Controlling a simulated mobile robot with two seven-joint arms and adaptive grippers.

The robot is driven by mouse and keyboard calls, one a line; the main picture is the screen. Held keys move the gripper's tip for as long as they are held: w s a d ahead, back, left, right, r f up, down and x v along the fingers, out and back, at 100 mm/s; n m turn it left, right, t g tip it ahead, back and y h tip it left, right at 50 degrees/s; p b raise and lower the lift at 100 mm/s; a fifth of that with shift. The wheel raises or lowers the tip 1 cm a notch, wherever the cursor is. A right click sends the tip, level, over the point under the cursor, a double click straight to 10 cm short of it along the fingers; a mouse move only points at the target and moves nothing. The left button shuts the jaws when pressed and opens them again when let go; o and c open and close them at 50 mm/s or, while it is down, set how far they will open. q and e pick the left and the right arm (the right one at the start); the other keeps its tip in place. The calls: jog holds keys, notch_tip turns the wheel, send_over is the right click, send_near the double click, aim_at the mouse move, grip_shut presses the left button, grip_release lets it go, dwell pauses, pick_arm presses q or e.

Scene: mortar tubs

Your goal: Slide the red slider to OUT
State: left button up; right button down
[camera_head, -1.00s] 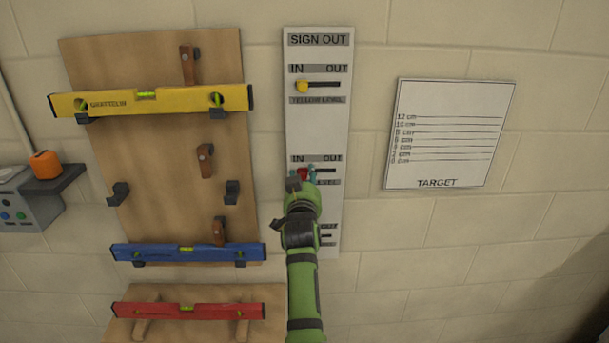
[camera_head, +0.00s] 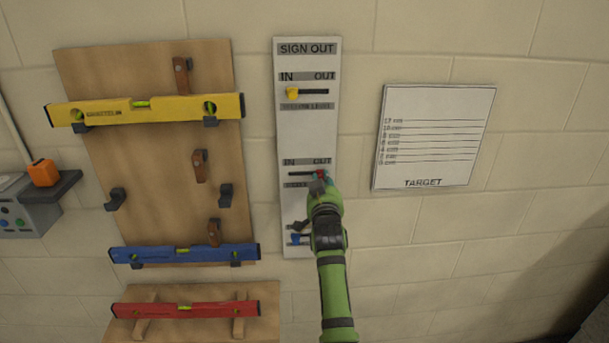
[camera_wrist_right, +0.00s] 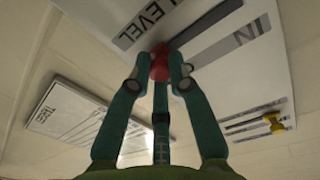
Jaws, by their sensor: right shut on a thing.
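The sign-out board (camera_head: 306,135) is a white panel on the wall. Its middle row has a dark slot (camera_head: 301,174) under the words IN and OUT. The red slider (camera_head: 322,173) is at the OUT end of that slot, partly hidden by my right gripper (camera_head: 321,181). In the right wrist view, the teal fingers of the gripper (camera_wrist_right: 160,75) are closed around the red slider (camera_wrist_right: 160,62), and the empty slot stretches away towards IN. My left gripper is not in view.
The yellow slider (camera_head: 292,92) is at IN in the top row. The blue slider (camera_head: 296,239) is in the bottom row, close to my right arm. A board with yellow (camera_head: 170,108) and blue (camera_head: 190,253) levels hangs left. A red level (camera_head: 190,309) lies below. The target sheet (camera_head: 433,140) is right.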

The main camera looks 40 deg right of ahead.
jog(key=shift+d+r, duration=0.1)
jog(key=shift+r, duration=0.2)
jog(key=c, duration=1.1)
grip_release()
jog(key=shift+d, duration=0.15)
jog(key=shift+c, duration=0.2)
jog(key=v, duration=0.7)
jog(key=shift+f, duration=0.25)
jog(key=shift+s, duration=0.15)
